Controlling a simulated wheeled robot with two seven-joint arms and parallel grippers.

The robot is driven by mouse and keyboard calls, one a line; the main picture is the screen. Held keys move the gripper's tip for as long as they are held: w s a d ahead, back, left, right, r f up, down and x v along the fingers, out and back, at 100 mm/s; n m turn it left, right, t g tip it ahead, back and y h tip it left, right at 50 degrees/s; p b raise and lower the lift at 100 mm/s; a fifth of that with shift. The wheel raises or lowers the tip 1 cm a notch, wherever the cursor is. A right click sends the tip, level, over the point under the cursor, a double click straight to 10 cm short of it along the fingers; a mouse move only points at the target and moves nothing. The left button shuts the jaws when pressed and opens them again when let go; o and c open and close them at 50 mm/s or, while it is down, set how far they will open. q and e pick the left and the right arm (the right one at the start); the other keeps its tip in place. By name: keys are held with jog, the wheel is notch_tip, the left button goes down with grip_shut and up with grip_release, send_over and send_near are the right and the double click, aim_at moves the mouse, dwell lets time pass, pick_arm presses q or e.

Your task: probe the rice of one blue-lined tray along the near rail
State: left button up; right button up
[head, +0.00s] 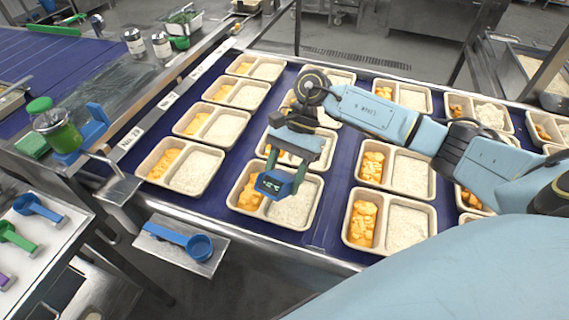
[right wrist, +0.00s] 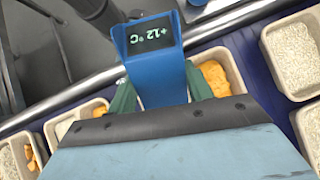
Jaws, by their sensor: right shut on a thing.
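My right gripper (head: 288,165) is shut on a blue probe thermometer (head: 274,184), whose display reads about +12 °C. The thermometer also shows in the right wrist view (right wrist: 152,60), between the green fingers. It is over a near-rail tray (head: 300,226) with orange pieces on the left and white rice (head: 296,207) on the right. In the head view its body overlaps the orange pieces and the divider. The probe tip is hidden, so I cannot tell whether it touches the food. I cannot make out a blue lining on any tray. My left gripper is not in view.
Several similar trays stand in rows on the blue belt (head: 334,205), including near-rail neighbours at left (head: 140,172) and right (head: 347,238). A blue scoop (head: 198,246) lies on a metal plate by the rail. A green-lidded jar (head: 58,132) stands at left.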

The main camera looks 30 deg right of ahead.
jog(key=shift+f+b, duration=1.7)
jog(key=shift+f, duration=2.85)
jog(key=shift+r, duration=0.15)
dwell(1.4)
notch_tip(320, 180, up, 7)
jog(key=p, duration=0.2)
jog(key=shift+p, duration=0.4)
jog(key=shift+r+p, duration=0.35)
jog(key=shift+r, duration=0.6)
jog(key=shift+f, duration=0.1)
